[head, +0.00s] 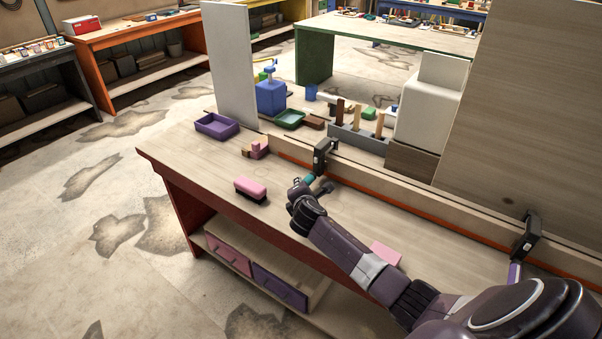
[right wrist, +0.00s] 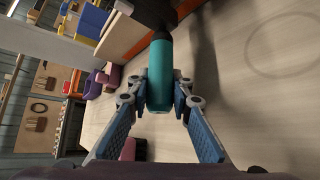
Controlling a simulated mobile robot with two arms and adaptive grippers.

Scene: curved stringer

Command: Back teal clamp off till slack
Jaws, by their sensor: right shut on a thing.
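The teal clamp's black frame (head: 322,156) sits on the long board (head: 400,200) along the workbench. Its teal handle (head: 309,179) points toward the front of the bench. My right gripper (head: 311,186) reaches this handle. In the right wrist view, the teal handle (right wrist: 159,70) lies between the two blue-grey fingers, and my right gripper (right wrist: 161,92) is shut on it near its free end. The clamp's screw and pad are not clear. A second black clamp (head: 527,237) with a purple handle (head: 514,272) is farther right on the board. My left gripper is not in view.
A pink-topped brush (head: 251,188), a pink block (head: 386,254) and a purple tray (head: 216,126) lie on the bench. A grey holder with wooden pegs (head: 357,142) stands behind the board. Bench top between brush and board is mostly clear.

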